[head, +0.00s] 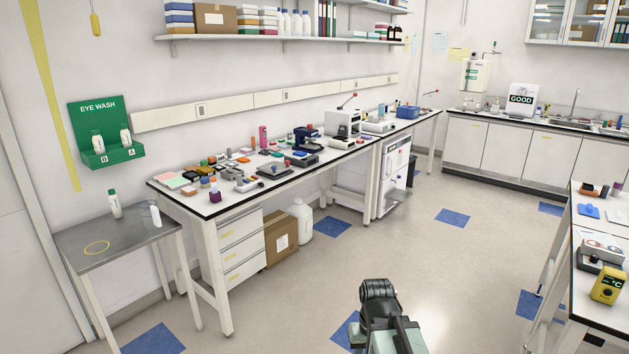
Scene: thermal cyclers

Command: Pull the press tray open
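A white boxy machine with a red-tipped lever (343,122) stands towards the far end of the long wall bench. It looks like the press. Its tray is too small to make out, and I cannot tell how far out it is. A dark blue and black device (306,139) stands just left of it. Part of my arm shows at the bottom centre, over the floor and well apart from the bench. I see no gripper fingers there.
The long bench (228,207) holds many small items. A cardboard box (281,240) and white jug (302,222) stand under it. A metal side table (75,240) is at left. Another bench with a yellow device (608,286) is at right. The middle floor is clear.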

